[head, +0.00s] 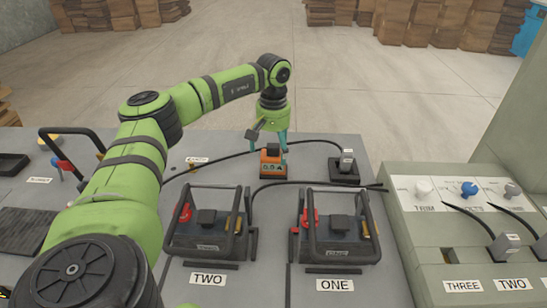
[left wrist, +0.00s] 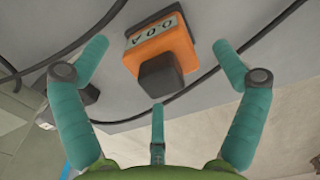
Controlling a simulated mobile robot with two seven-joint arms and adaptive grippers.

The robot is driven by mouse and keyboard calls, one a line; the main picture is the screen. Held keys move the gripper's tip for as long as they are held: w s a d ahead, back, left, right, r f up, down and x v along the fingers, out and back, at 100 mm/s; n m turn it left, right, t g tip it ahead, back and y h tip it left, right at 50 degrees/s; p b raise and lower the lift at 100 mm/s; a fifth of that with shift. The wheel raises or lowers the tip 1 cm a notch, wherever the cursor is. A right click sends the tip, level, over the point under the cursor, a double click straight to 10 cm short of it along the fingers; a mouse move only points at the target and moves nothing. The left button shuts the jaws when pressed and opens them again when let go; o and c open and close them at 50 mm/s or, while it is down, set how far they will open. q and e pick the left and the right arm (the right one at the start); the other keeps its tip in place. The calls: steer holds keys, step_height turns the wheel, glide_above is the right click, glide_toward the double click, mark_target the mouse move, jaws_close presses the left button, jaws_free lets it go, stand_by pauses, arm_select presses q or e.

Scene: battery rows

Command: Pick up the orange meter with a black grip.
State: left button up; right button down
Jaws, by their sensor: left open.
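The orange meter (head: 271,163) stands on the grey bench in the head view, below my left gripper. In the left wrist view the meter (left wrist: 165,45) shows its orange body, a display face at the top and the black grip (left wrist: 160,80) nearest the camera. My left gripper (head: 269,143) has teal fingers; in the left wrist view they are spread on both sides of the meter, with a third finger below. The fingers are open and visibly apart from the grip. My right gripper is not in view.
Black cables run on the bench beside the meter, one to a black connector block (head: 344,167). Framed battery units labelled TWO (head: 208,223) and ONE (head: 338,225) stand in front. A console (head: 435,225) with knobs is at the right. Cardboard stacks (head: 420,20) are far behind.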

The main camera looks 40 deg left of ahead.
mark_target(273, 155)
arm_select(q)
step_height(273, 155, down, 3)
steer(key=shift+w+a+f, duration=0.1)
steer(key=shift+f, duration=0.05)
steer(key=c, duration=1.7)
steer(key=shift+c, duration=0.2)
